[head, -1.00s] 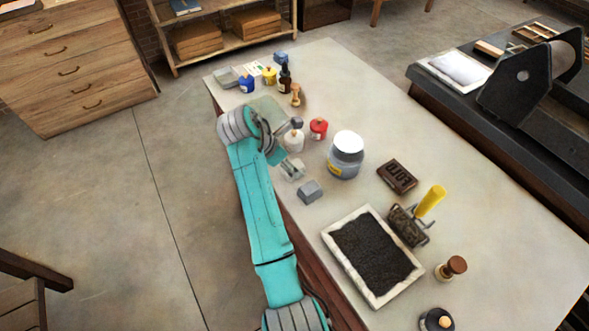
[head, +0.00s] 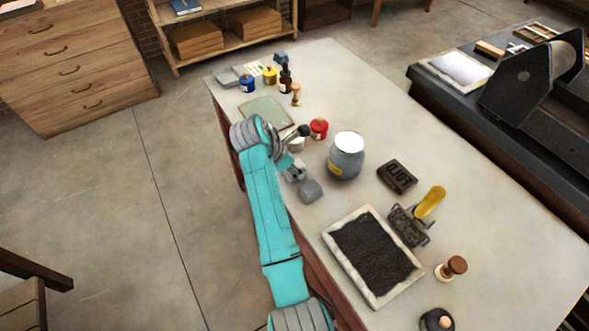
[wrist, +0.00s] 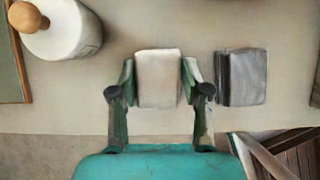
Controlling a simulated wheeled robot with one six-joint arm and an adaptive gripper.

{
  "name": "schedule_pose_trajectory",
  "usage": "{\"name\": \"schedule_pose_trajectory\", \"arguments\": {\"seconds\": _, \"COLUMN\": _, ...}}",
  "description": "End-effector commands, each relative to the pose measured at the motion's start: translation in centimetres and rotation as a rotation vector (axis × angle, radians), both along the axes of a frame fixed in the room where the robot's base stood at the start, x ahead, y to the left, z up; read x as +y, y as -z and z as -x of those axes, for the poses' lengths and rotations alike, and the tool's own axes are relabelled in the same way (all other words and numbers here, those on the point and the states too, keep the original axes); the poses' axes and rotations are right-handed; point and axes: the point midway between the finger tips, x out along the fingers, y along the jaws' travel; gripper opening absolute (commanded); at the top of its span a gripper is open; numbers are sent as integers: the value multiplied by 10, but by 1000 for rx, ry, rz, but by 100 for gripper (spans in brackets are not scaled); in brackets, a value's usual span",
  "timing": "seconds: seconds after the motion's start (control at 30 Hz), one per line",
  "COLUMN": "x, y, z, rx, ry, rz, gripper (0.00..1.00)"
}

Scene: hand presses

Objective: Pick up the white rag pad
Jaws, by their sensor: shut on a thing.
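The white rag pad (wrist: 159,78) is a pale, soft-cornered block, seen upper centre in the wrist view. My gripper (wrist: 158,82) has one finger on each side of it and is shut on it. In the head view my gripper (head: 293,171) is at the table's near left edge, and my wrist covers much of the pad there. I cannot tell whether the pad is clear of the tabletop.
A grey rag pad (wrist: 241,77) lies close to the right; it also shows in the head view (head: 310,190). A large grey jar (head: 346,158) and an ink tray (head: 377,297) stand further along the table (head: 480,200).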

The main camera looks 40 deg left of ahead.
Motion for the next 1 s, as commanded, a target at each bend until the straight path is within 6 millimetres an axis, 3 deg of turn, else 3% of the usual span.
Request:
{"name": "schedule_pose_trajectory", "arguments": {"seconds": 0.27, "x": 0, "y": -8, "z": 0, "rx": -1, "ry": 0, "rz": -2, "gripper": 15}}
{"name": "schedule_pose_trajectory", "arguments": {"seconds": 0.7, "x": 0, "y": -83, "z": 0, "rx": -2, "ry": 0, "rz": -2, "gripper": 15}}
{"name": "schedule_pose_trajectory", "arguments": {"seconds": 1.0, "x": 0, "y": -100, "z": 0, "rx": 0, "ry": 0, "rz": 1, "gripper": 15}}
